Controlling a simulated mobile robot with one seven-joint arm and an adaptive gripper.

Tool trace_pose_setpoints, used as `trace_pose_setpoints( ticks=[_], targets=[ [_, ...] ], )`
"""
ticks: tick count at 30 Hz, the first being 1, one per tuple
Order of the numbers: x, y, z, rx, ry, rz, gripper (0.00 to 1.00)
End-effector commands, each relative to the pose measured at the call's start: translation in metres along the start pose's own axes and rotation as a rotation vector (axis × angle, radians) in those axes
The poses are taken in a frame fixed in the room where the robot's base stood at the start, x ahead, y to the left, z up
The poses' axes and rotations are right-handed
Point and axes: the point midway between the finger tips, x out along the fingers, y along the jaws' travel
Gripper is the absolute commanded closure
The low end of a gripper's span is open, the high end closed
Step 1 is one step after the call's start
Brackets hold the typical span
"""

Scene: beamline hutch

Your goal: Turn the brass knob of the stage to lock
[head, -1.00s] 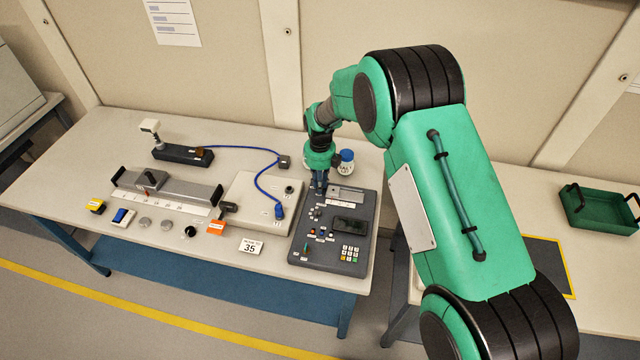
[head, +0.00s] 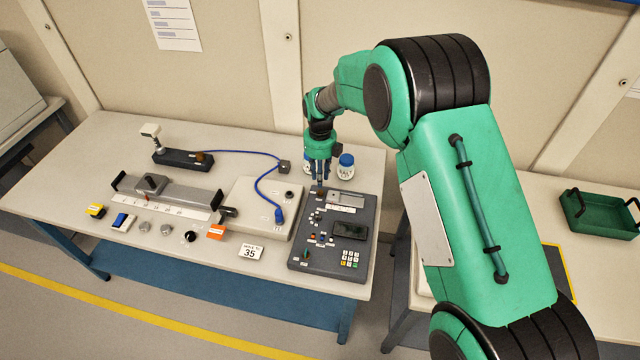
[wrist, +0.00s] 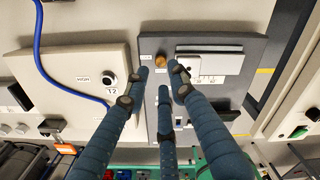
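The brass knob (wrist: 160,60) shows in the wrist view, round and upright on the dark grey panel (wrist: 150,46). It stands left of the pale sliding stage with a printed scale (wrist: 212,63). My three-fingered gripper (wrist: 159,76) is open and empty. Its fingertips are spread near the knob, with a gap to it in the picture; I cannot tell the height between them. In the head view my gripper (head: 320,184) hangs over the far left part of the panel (head: 300,256), with the knob (head: 320,191) just under the fingertips and the stage (head: 345,199) to its right.
A pale box (head: 250,195) with a blue cable (head: 262,185) lies left of the panel.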

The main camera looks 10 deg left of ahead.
Motion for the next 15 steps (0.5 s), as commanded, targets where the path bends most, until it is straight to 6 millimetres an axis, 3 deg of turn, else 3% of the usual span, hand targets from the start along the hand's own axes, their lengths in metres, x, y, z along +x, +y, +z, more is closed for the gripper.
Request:
trace_pose_setpoints(
  ticks=[6,15],
  targets=[
    [-0.034,0.000,0.001,0.000,-0.003,-0.001,0.75],
    [-0.054,0.000,0.001,0.000,-0.002,0.000,0.75]
  ],
)
